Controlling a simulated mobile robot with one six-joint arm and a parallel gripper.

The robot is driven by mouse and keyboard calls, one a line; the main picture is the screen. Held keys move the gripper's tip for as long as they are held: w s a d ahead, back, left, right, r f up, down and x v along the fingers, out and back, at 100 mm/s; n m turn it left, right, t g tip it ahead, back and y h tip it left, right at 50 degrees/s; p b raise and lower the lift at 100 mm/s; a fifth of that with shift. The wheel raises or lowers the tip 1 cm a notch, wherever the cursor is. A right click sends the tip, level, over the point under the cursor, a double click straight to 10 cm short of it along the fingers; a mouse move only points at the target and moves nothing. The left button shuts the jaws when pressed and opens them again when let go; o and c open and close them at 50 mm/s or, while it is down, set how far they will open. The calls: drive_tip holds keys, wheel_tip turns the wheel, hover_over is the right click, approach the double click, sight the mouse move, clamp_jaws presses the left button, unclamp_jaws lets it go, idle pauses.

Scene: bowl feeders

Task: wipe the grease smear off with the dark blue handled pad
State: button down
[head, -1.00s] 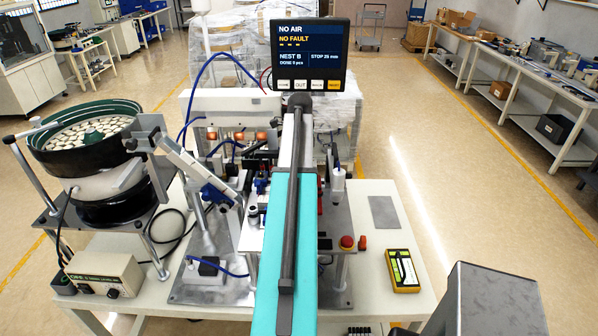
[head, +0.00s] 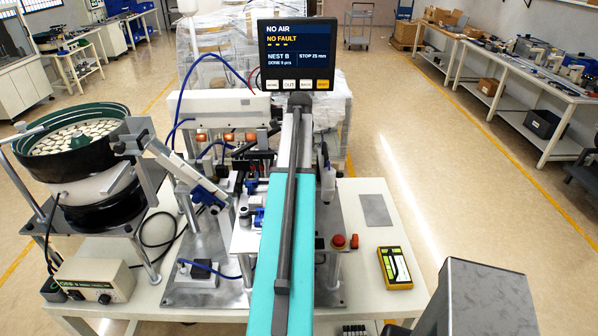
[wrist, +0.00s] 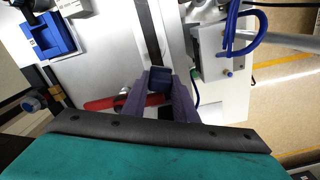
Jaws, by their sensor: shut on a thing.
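My gripper (wrist: 160,97) shows in the wrist view, with its two purple-grey fingers shut on the dark blue handle (wrist: 160,77) of the pad. The pad's wiping face is hidden below the handle. A light plate and a dark strip lie beyond the fingers. I cannot make out the grease smear in either view. The gripper and the pad cannot be picked out in the head view.
In the wrist view a red part (wrist: 103,104) lies just left of the fingers and a blue holder (wrist: 48,37) is farther left. In the head view a bowl feeder (head: 80,150) stands left, a display (head: 297,55) rises at the centre, and a yellow meter (head: 395,268) lies right.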

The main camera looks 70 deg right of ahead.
drive_tip(key=shift+r, duration=0.1)
drive_tip(key=shift+r, duration=2.95)
drive_tip(key=shift+r, duration=0.1)
drive_tip(key=shift+r, duration=1.4)
drive_tip(key=shift+w, duration=0.25)
